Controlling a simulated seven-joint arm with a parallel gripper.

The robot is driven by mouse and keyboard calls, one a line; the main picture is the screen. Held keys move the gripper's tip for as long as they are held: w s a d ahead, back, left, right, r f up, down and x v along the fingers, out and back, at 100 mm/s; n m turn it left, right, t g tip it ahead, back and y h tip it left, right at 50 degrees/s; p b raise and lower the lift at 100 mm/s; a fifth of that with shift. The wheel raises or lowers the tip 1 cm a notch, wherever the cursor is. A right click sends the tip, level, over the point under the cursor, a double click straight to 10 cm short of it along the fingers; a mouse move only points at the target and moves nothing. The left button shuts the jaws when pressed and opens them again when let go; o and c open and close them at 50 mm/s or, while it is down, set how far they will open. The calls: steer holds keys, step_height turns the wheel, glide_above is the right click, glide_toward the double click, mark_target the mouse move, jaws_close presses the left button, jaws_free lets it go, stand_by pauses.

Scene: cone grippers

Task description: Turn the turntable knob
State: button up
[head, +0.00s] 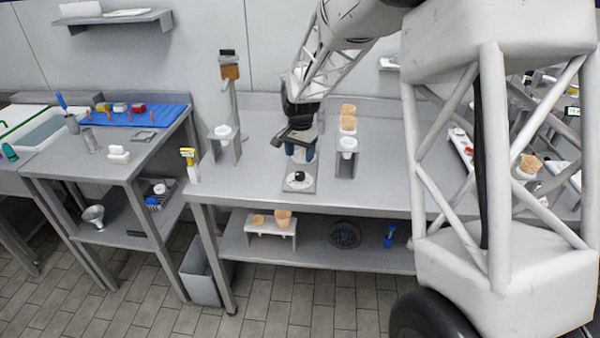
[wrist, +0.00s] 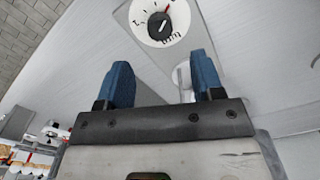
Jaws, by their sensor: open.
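The turntable knob is a black knob on a round white dial with dark markings and a small red mark. It shows in the wrist view (wrist: 160,26) at the top centre, and in the head view (head: 299,175) on a grey plate (head: 298,187) on the long table. My gripper has blue fingers, open and empty, in the wrist view (wrist: 162,62). The dial lies beyond the fingertips, with no visible contact. In the head view my gripper (head: 300,153) is just above and behind the knob. The rest of the turntable behind it is partly hidden by my gripper.
A cup stand (head: 224,146) is to the left and another stand with a white cup (head: 347,150) to the right, both close to my gripper. A yellow-topped spray bottle (head: 190,165) stands at the table's left edge. The table front (head: 370,190) is clear.

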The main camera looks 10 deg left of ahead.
mark_target(300, 173)
stand_by(0.3)
steer(key=shift+f, duration=3.9)
steer(key=shift+c, duration=0.4)
steer(key=c, duration=0.8)
steer(key=shift+c, duration=0.2)
